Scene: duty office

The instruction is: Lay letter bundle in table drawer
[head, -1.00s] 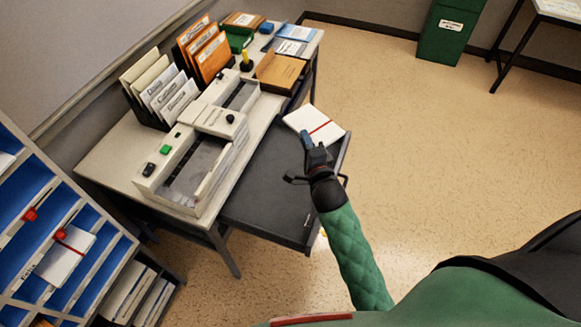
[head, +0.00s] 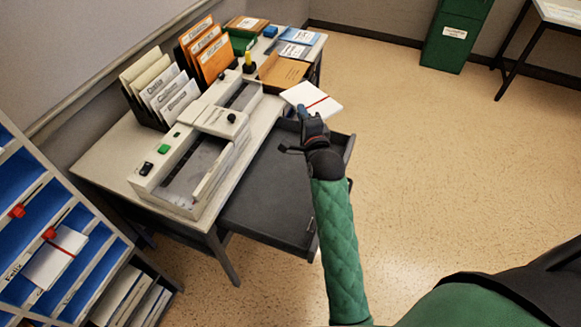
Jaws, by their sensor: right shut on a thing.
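A white letter bundle (head: 313,99) with a red band is held in my right gripper (head: 306,115). The gripper is shut on its near edge, and the bundle lies roughly flat in the air. The table drawer (head: 262,190) is pulled out from the table, dark grey, and its visible floor looks empty. In the picture the bundle shows just beyond the drawer's far end, near the table edge; its height above the drawer is hard to tell. My right forearm hides part of the drawer's right side. My left gripper is not in view.
The table (head: 100,165) carries a grey machine (head: 185,170), letter racks (head: 205,50) and a brown folder (head: 283,70). A pigeonhole shelf (head: 90,262) at left holds another red-banded bundle (head: 56,257). A green cabinet (head: 452,40) stands at the back. The floor at right is clear.

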